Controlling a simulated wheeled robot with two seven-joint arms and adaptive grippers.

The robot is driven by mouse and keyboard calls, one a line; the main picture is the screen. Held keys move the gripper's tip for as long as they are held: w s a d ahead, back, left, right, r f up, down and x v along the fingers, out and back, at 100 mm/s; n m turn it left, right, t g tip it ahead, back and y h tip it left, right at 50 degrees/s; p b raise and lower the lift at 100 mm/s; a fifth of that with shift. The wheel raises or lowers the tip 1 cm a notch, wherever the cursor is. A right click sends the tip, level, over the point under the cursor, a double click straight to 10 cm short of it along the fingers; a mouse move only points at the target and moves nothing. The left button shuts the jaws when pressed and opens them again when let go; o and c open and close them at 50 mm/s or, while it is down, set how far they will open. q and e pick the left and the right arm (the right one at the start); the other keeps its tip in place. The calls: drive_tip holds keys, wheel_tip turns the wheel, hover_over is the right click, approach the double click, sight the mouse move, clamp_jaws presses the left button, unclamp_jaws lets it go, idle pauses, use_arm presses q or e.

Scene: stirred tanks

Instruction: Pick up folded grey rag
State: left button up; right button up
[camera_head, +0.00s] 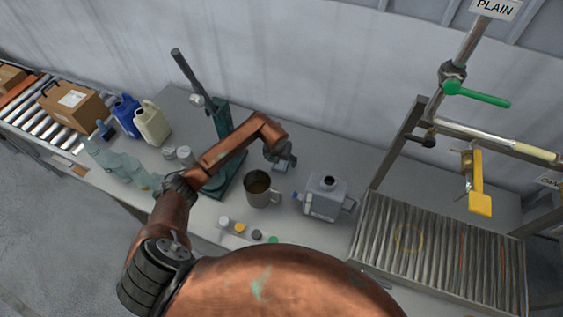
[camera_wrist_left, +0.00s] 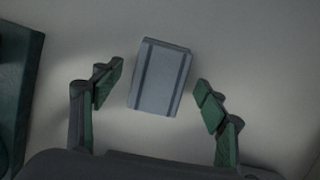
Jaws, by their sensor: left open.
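The folded grey rag (camera_wrist_left: 161,78) lies on the pale bench top in the left wrist view. It is a blue-grey, slightly turned rectangle with two darker stripes along its length. My left gripper (camera_wrist_left: 158,86) is open, with one green-padded finger on each side of the rag and a gap on both sides. The fingers are not closed on it, and I cannot tell how high they are above the bench. In the head view my left gripper (camera_head: 281,160) is small, over the bench near the wall, and I cannot make out the rag there. My right gripper is not in view.
A green stand (camera_head: 222,125) with a tall post is left of the gripper. A metal mug (camera_head: 260,192) and a grey can (camera_head: 326,197) stand in front. Bottles (camera_head: 152,124), a roller conveyor (camera_head: 45,107) and a box (camera_head: 73,104) are left; a ribbed rack (camera_head: 440,240) is right.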

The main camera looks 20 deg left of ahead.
use_arm(q)
drive_tip(key=shift+w+f, duration=0.15)
drive_tip(key=shift+f, duration=0.3)
drive_tip(key=c, duration=1.1)
